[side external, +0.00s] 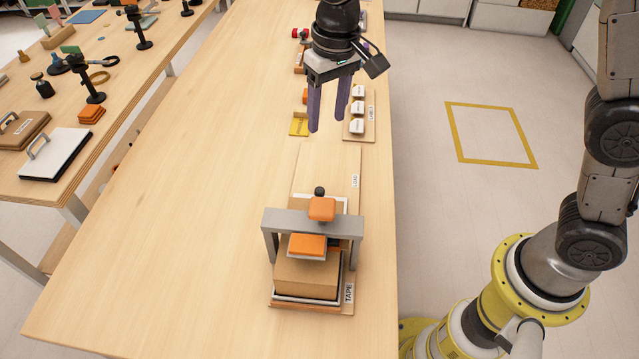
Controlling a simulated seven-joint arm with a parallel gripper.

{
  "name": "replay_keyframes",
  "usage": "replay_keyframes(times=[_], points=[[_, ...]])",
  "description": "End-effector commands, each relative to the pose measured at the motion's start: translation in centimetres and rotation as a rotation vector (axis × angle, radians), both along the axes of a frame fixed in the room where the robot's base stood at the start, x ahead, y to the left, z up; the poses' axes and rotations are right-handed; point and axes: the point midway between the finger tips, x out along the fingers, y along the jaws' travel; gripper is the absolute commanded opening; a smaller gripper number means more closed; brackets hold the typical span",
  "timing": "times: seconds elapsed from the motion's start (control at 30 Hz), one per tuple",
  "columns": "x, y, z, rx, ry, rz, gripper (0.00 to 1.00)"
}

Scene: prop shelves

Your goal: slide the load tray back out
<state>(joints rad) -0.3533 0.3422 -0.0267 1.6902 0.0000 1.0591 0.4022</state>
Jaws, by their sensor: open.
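The load tray (345,203) is a flat white-rimmed tray lying on a wooden board, under a grey arch (318,219) at the end marked TAPE. A cardboard box (305,279) sits on it. A black knob (320,191) stands at the tray's far edge; I cannot tell whether it is fixed to the tray. One orange block (322,208) shows at the arch's top bar and another (308,244) just above the box. The LOAD end of the board (328,165) is bare. My gripper (328,128) is open and empty, pointing down beyond that end, apart from the tray.
A yellow card (299,124) and a board with several white blocks (358,135) lie near my gripper. More small items stand farther back. The table (190,190) is clear to the left of the arch. A second table (110,65) at left holds tools and cases.

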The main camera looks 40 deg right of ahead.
Motion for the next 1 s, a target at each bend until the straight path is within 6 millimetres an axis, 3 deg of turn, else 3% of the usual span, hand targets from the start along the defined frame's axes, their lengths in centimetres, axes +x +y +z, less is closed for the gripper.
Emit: replay_keyframes(times=[0.1, 0.23, 0.47, 0.8, 1.0], points=[[-0.1, 1.4, -2.6, -0.02, 0.052, 0.031, 0.57], [-0.4, 2.1, -3.9, -0.03, 0.075, 0.049, 0.57], [-0.6, 2.1, -6.5, -0.031, 0.077, 0.05, 0.57], [-0.6, 2.0, -13.2, -0.031, 0.077, 0.049, 0.57], [-0.5, 2.1, -16.0, -0.029, 0.074, 0.049, 0.57]])
